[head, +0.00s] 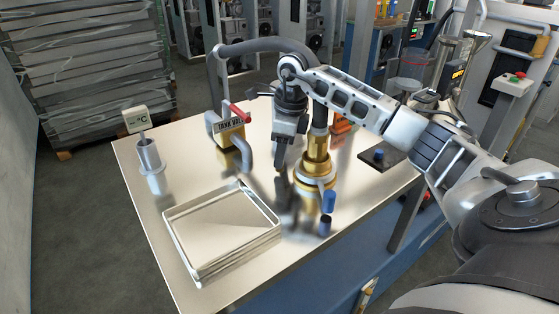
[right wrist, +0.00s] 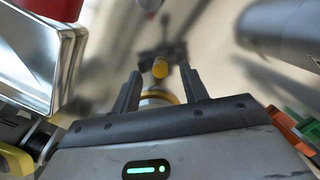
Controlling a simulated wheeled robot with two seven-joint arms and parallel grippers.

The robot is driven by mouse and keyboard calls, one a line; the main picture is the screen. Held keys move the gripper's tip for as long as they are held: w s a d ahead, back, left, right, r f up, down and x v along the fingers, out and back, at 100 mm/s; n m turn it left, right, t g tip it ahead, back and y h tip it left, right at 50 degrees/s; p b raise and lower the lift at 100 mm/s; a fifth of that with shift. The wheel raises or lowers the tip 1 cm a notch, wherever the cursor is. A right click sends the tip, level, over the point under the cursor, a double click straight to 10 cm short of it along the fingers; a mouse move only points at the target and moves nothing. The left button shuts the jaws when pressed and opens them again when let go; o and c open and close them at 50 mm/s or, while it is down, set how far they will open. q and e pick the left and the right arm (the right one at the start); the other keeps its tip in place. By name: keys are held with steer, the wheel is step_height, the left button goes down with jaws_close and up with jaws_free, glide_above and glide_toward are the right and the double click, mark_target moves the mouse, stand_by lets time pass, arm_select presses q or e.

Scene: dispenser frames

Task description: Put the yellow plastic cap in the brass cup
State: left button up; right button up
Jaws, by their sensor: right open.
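My right gripper (head: 279,168) points down above the table, just left of a brass fitting (head: 317,150). It also shows in the right wrist view (right wrist: 161,73), with its two fingers apart. A pale, brass-edged ring (right wrist: 158,97) shows partly behind the gripper body. I cannot tell whether it is the brass cup. The cap is not clearly visible in the head view. My left gripper is out of view.
A shallow metal tray (head: 198,275) lies at the front of the table (head: 150,210). A steel cylinder (head: 150,156) with a °C sign stands at left. Blue pieces (head: 328,201) stand right of the tray.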

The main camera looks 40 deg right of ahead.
steer(key=shift+f, duration=0.5)
jaws_close()
